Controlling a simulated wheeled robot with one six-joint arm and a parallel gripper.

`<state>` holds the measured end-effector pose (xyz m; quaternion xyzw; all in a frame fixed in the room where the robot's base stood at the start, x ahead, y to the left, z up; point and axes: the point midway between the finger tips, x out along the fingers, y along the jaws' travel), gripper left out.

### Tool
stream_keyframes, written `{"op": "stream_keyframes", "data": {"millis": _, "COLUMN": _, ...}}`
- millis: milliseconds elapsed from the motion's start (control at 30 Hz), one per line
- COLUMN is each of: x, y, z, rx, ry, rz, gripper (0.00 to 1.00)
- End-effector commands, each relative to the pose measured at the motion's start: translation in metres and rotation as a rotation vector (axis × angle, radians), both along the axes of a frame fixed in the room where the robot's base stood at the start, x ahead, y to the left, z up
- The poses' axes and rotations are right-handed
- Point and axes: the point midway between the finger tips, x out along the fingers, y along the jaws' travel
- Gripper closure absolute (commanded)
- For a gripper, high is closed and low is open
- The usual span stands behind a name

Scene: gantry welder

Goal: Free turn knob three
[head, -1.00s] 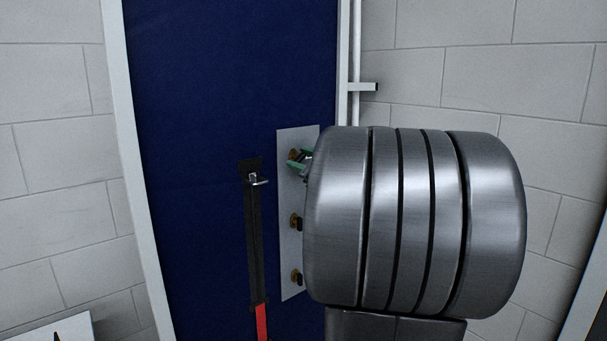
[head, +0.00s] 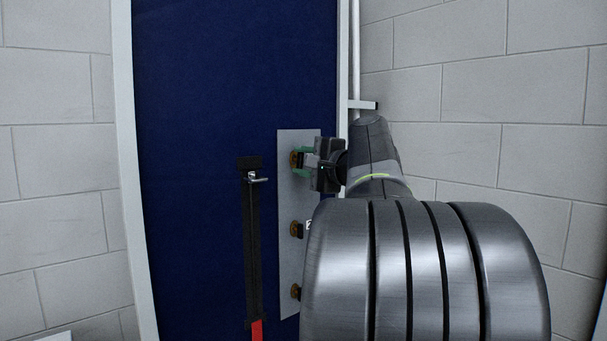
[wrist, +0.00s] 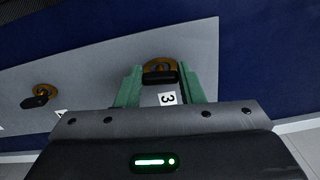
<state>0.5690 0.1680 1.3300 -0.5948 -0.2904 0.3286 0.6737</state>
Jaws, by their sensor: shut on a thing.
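Knob three (head: 295,159) is the top one of a column of three brass-and-black knobs on a pale plate (head: 290,200). In the wrist view it is a brass disc with a black bar (wrist: 160,77), close to a white label marked 3 (wrist: 168,98). My gripper (head: 304,160) has reached it from the right in the head view. Its green fingers (wrist: 160,86) stand on either side of the bar and are shut on it. The fingers and gripper body partly hide the knob in the head view.
The middle knob (head: 296,229) and bottom knob (head: 295,292) sit below; the middle one seems to be at the left of the wrist view. A black strap with a metal latch (head: 254,178) hangs left of the plate on the blue panel (head: 200,120).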

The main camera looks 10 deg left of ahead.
Motion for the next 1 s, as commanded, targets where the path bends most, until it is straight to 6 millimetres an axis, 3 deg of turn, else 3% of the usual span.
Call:
{"op": "stream_keyframes", "data": {"millis": 833, "x": 0.0001, "y": 0.0003, "z": -0.0021, "rx": -0.088, "ry": -0.109, "rz": 0.001, "gripper": 0.88}}
{"op": "stream_keyframes", "data": {"millis": 867, "x": 0.0001, "y": 0.0003, "z": -0.0021, "rx": -0.088, "ry": -0.109, "rz": 0.001, "gripper": 0.64}}
{"op": "stream_keyframes", "data": {"millis": 967, "x": 0.0001, "y": 0.0002, "z": -0.0020, "rx": -0.088, "ry": -0.108, "rz": 0.001, "gripper": 0.44}}
{"op": "stream_keyframes", "data": {"millis": 1000, "x": 0.0001, "y": 0.0002, "z": -0.0018, "rx": -0.088, "ry": -0.108, "rz": 0.001, "gripper": 0.44}}
